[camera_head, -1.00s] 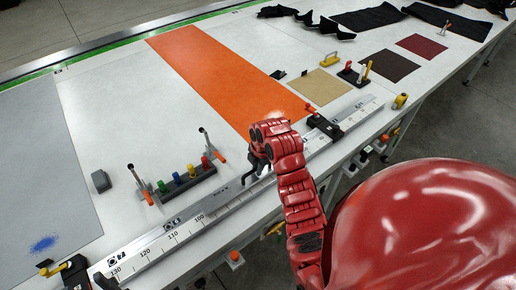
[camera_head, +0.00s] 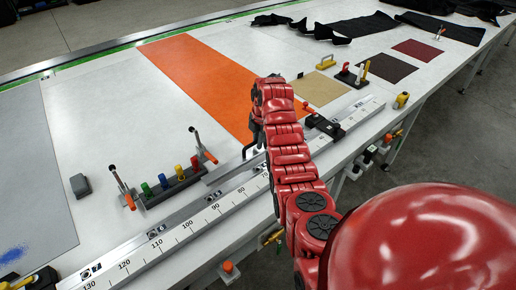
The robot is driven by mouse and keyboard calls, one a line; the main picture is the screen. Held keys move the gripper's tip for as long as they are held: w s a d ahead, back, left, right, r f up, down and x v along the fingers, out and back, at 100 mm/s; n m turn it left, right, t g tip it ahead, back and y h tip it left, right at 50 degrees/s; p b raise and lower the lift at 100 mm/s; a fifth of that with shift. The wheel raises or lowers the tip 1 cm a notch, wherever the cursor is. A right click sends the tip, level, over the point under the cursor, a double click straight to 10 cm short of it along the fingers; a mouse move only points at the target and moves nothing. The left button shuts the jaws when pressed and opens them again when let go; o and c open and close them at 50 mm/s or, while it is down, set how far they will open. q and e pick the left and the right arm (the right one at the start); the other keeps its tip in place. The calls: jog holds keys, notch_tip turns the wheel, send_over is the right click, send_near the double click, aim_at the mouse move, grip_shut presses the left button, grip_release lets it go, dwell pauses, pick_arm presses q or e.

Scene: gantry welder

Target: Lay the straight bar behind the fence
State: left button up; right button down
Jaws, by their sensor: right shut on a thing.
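The fence (camera_head: 190,226) is a long pale rail with a number scale, running diagonally along the near side of the table. My right gripper (camera_head: 252,148) is over the table behind the fence, near the orange strip. It is shut, and its own arm hides most of the jaws. A thin grey strip (camera_head: 226,172), apparently the straight bar, shows just behind the fence and below the gripper. It runs roughly along the fence; whether it touches the table is unclear. My left gripper is not in view.
A rack of coloured pegs (camera_head: 178,182) stands between two upright clamps left of the gripper. A red-handled black clamp (camera_head: 322,122) sits at the fence to the right. A grey block (camera_head: 80,185) lies farther left.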

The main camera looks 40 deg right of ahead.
jog(key=shift+w+d, duration=0.2)
jog(key=shift+w, duration=0.05)
jog(key=shift+f+p, duration=0.25)
jog(key=shift+p, duration=0.25)
jog(key=shift+f+p, duration=0.6)
jog(key=shift+f, duration=0.9)
jog(key=c, duration=0.8)
grip_release()
jog(key=shift+s, duration=0.1)
jog(key=shift+c, duration=0.2)
